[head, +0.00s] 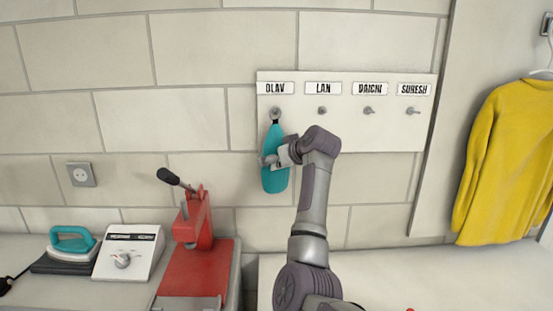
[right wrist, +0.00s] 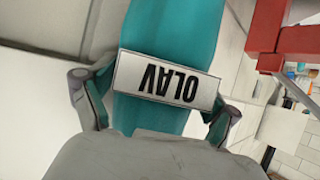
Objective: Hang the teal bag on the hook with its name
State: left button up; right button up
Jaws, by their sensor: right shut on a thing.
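The teal bag (head: 275,180) hangs upright against the wall below the hook labelled OLAV (head: 275,113). Its dark loop reaches up to that hook; whether the loop is over the hook is too small to tell. My right gripper (head: 276,160) is shut on the bag's middle. In the right wrist view the teal bag (right wrist: 180,35) carries a white tag (right wrist: 168,82) reading OLAV, upside down, with my right gripper's fingers (right wrist: 155,105) on either side. The white hook board (head: 350,135) also has hooks labelled LAN, DAICHI and SURESH. My left gripper is not in view.
A red press (head: 195,265), a white box with a dial (head: 128,252) and a teal-handled iron (head: 70,248) stand on the counter at left. A yellow sweater (head: 505,160) hangs at right. The other three hooks are empty.

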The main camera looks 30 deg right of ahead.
jog(key=shift+d+r, duration=0.15)
jog(key=o, duration=1.1)
jog(key=shift+o, duration=1)
jog(key=shift+w, duration=0.15)
jog(key=shift+w+d+f, duration=0.2)
jog(key=shift+w+f, duration=0.05)
jog(key=shift+f, duration=0.1)
jog(key=shift+s+a, duration=0.1)
jog(key=shift+s, duration=0.05)
